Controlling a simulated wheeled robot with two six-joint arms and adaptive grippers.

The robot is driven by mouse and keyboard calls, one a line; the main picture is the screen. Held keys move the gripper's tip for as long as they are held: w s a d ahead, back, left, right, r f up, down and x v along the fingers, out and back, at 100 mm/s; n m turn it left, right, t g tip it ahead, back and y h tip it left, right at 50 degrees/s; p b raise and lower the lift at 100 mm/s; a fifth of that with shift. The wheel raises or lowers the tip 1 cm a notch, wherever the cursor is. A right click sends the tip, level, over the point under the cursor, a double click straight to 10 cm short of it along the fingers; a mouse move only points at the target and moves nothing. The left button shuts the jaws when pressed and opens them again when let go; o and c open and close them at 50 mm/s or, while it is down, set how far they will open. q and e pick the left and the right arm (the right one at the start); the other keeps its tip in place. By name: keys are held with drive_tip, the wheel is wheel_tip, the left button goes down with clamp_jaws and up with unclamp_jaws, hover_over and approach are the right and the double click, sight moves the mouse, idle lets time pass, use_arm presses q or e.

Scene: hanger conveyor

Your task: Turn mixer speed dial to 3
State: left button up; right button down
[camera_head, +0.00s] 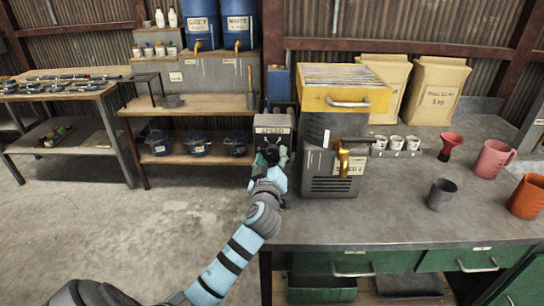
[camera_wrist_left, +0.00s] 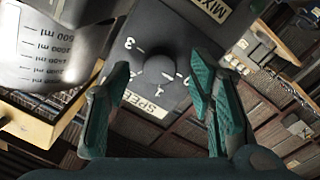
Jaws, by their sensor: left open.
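The mixer's speed control is a dark box labelled "SPEED" (camera_head: 272,131) at the left edge of the grey bench. In the left wrist view its round dark dial (camera_wrist_left: 157,72) sits on a panel with white numerals, a 3 among them. I cannot tell surely which numeral the dial points at. My left gripper (camera_head: 270,157) is in front of the box and hides the dial in the head view. In the left wrist view the left gripper's green fingers (camera_wrist_left: 160,110) are open, one on each side of the dial, apart from it. My right gripper is in neither view.
A yellow-topped machine (camera_head: 345,96) stands just right of the speed box. A dark cup (camera_head: 441,195), a pink jug (camera_head: 492,158) and an orange jug (camera_head: 526,196) stand on the bench (camera_head: 380,215). The floor (camera_head: 130,210) at left is open.

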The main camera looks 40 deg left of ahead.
use_arm(q)
drive_tip(key=shift+w+a+r, duration=0.1)
drive_tip(key=shift+w+a, duration=0.25)
drive_tip(key=shift+w, duration=0.1)
drive_tip(key=c, duration=1.2)
drive_tip(key=shift+o, duration=0.2)
